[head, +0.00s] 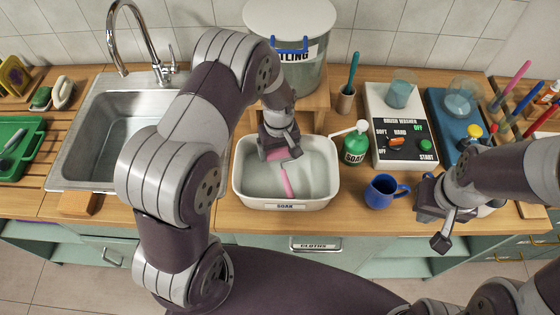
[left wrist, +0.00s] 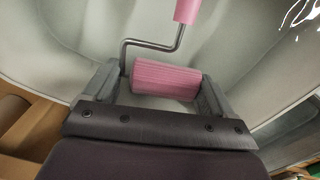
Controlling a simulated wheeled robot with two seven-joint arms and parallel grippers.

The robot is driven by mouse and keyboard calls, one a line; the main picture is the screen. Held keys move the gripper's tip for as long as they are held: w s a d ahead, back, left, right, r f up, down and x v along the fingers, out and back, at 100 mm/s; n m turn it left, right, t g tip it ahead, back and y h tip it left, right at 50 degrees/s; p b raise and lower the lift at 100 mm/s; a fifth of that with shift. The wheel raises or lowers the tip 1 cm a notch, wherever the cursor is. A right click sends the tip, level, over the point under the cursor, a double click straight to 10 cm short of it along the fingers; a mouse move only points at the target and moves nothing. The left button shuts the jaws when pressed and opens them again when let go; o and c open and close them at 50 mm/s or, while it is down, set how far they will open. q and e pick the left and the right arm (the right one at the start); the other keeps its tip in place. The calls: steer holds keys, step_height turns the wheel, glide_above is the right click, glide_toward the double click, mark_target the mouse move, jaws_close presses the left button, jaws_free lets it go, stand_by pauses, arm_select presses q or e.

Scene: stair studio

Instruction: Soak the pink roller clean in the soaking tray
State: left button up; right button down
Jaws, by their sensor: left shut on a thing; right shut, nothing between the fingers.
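The pink roller (left wrist: 165,82) lies between the fingers of my left gripper (left wrist: 168,90), which is shut on its ribbed pink head. A bent metal rod leads from the head to a pink handle. In the head view, the roller's pink handle (head: 288,184) lies inside the white soaking tray (head: 286,204), labelled SOAK, which holds cloudy liquid. My left gripper (head: 279,150) reaches down into the tray and hides most of the roller head. How deep the head sits in the liquid is unclear. My right gripper (head: 432,226) is shut and empty, at the counter's front edge.
A blue mug (head: 379,193) stands between the tray and my right gripper. A green soap bottle (head: 355,147) stands close to the tray's right side. The brush washer (head: 401,138) is behind the mug. A steel sink (head: 118,145) lies left, and a settling bucket (head: 297,70) stands behind.

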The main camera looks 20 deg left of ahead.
arm_select(q)
steer(key=r+p, duration=0.1)
steer(key=r, duration=0.1)
steer(key=w+r+p, duration=0.1)
steer(key=r+p, duration=0.1)
steer(key=r, duration=0.1)
steer(key=r+p, duration=0.2)
steer(key=shift+w+r, duration=0.2)
steer(key=shift+r, duration=0.15)
steer(key=r+p, duration=0.3)
steer(key=shift+s, duration=0.3)
steer(key=shift+f, duration=0.1)
stand_by(1.2)
step_height(320, 180, up, 4)
steer(key=p, duration=0.3)
steer(key=shift+s, duration=0.1)
stand_by(0.6)
